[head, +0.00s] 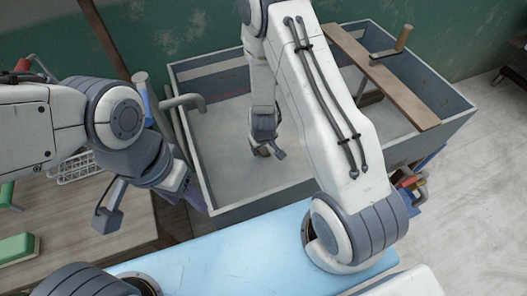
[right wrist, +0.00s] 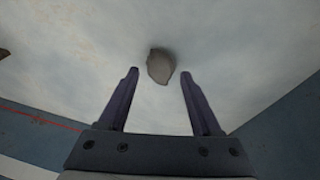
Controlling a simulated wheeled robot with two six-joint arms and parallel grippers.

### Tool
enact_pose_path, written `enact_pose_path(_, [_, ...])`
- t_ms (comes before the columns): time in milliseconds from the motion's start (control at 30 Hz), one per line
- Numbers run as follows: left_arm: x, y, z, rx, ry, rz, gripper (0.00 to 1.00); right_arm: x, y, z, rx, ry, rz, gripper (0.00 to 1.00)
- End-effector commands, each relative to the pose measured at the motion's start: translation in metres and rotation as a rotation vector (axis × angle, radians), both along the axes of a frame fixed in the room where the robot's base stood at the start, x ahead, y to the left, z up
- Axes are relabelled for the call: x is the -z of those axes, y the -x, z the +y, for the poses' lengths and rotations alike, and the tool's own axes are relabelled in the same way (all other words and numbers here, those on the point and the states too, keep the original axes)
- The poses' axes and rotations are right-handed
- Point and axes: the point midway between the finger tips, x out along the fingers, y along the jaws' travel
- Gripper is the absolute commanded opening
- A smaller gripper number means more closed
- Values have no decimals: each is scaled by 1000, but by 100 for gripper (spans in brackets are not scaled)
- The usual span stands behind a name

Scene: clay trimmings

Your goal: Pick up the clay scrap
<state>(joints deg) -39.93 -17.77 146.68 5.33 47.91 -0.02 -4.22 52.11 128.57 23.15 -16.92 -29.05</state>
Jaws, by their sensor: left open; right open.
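The clay scrap (right wrist: 160,67) is a small grey-brown lump on the pale floor of the large box-like bin. In the right wrist view it lies just beyond the fingertips, near the middle of the gap. My right gripper (right wrist: 158,75) is open and empty, its two dark purple fingers apart and pointing at the bin floor. In the head view my right gripper (head: 263,149) reaches down inside the bin, and its own arm partly hides it. My left gripper (head: 192,194) is open at the bin's left outer side, away from the scrap.
The bin (head: 195,151) has grey walls around the right gripper. A brown plank (head: 383,78) with an upright handle lies across its right part. A curved grey pipe (head: 186,101) stands at its left wall. A green block (head: 17,248) lies on the wooden table at left.

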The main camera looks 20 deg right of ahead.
Motion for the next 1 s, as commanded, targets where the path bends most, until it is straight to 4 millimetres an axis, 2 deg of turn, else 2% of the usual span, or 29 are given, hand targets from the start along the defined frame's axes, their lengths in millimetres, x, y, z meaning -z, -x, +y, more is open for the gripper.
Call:
enact_pose_path(33, [2, 0, 0, 0, 0, 0, 57, 9, -2, -1, 1, 0, 2, 66])
enact_pose_path(133, [3, 0, 0, 0, 0, 0, 57, 18, -5, -2, 1, 0, 1, 66])
enact_pose_path(400, [3, 0, 0, 0, 0, 0, 57, 21, -6, -2, 1, 0, 0, 66])
enact_pose_path(433, [3, 0, 0, 0, 0, 0, 57, 21, -6, -2, 1, 0, 0, 62])
enact_pose_path(600, [3, 0, 0, 0, 0, 0, 57, 21, -6, -2, 1, 0, 0, 0])
enact_pose_path(867, [3, 0, 0, 0, 0, 0, 57, 20, -6, -2, 1, 0, -1, 0])
enact_pose_path(1000, [1, 0, 0, 0, 0, 0, 57, 14, -7, -2, 2, -1, -2, 0])
